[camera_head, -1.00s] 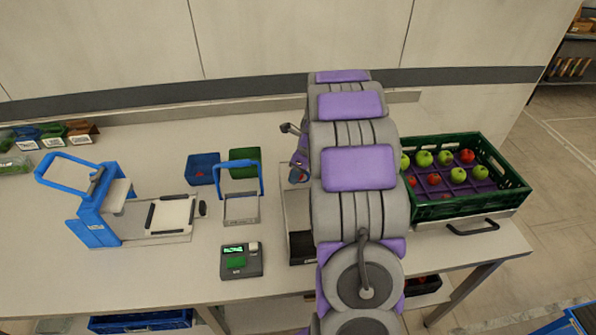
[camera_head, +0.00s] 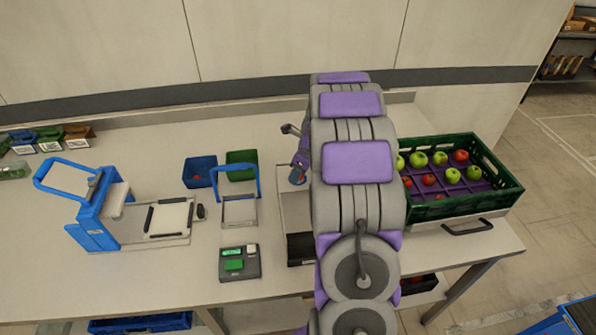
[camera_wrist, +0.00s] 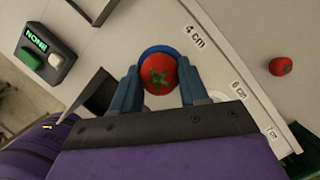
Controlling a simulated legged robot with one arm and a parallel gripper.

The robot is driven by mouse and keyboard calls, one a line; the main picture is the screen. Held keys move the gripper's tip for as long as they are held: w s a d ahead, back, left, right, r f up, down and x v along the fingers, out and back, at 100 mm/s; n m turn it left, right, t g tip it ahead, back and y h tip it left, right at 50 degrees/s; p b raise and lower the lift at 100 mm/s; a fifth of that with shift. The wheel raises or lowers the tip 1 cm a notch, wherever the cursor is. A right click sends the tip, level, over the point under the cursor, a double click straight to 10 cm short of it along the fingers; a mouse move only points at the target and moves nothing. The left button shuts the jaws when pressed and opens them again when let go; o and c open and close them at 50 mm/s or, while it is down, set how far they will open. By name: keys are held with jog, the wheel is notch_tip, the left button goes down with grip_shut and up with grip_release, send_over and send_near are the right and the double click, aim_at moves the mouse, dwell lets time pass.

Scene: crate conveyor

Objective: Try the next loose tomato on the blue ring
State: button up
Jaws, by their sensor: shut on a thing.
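A red tomato (camera_wrist: 159,75) with a green calyx is between the two blue-grey fingers of my gripper (camera_wrist: 160,88) in the wrist view. The gripper is shut on it. The blue ring (camera_wrist: 158,48) shows as an arc behind the tomato, beside the "4 cm" label; I cannot tell whether the tomato touches it. Another red tomato (camera_wrist: 281,66) lies loose on the pale surface to the right. In the head view my arm hides most of the gauge board (camera_head: 293,212), and a bit of red shows at the gripper (camera_head: 298,174).
The green crate (camera_head: 464,205) holds red and green fruit at the right. A blue bin (camera_head: 200,180) and green bin (camera_head: 241,172) stand behind a blue-handled frame. A small display box (camera_head: 240,264) reads "NONE" in the wrist view (camera_wrist: 45,52). A blue scale-like device (camera_head: 91,222) stands left.

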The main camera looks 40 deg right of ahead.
jog(key=o, duration=1.1)
jog(key=shift+r+p, duration=4.55)
jog(key=shift+p, duration=0.05)
